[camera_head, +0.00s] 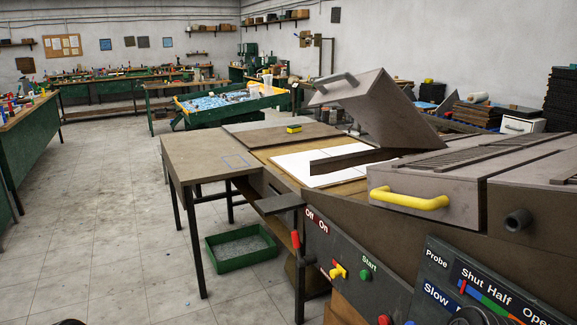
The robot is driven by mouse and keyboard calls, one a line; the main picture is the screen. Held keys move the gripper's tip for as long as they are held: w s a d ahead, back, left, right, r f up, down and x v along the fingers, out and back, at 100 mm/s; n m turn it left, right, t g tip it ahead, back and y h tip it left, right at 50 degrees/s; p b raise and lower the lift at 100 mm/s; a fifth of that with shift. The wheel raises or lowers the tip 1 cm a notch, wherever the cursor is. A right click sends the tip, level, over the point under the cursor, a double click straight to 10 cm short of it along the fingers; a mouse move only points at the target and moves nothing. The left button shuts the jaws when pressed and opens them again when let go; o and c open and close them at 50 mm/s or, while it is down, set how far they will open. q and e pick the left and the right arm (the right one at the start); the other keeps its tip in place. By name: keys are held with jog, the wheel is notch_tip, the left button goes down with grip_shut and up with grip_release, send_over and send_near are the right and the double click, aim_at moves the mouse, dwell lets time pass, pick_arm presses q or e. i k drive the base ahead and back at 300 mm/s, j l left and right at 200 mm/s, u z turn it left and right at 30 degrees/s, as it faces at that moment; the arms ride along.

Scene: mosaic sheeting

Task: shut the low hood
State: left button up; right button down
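A grey-brown box-shaped hood (375,105) with a grey bar handle (335,83) stands tilted up over the machine's bed, its front edge well clear of the white sheets. A second hood (450,172), with a yellow handle (409,198) and slatted vents on top, sits lower and nearer at the right; I cannot tell whether it is fully down. I cannot tell from the picture alone which one is called the low hood. Neither of my grippers can be made out; only small dark shapes cut into the bottom edge.
White sheets (318,163) lie on the bed, with a small yellow block (294,129) behind. A control panel (350,260) with switches and buttons faces the front. A side table (205,155) stands left, a green tray (240,247) on the floor. The floor at left is clear.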

aim_at(373, 99)
jog(key=i+l+u, duration=0.1)
jog(key=i+u, duration=0.2)
jog(key=i, duration=0.25)
jog(key=i+l+u, duration=0.25)
jog(key=i, duration=0.25)
jog(key=i+l+u, duration=0.3)
jog(key=i, duration=0.25)
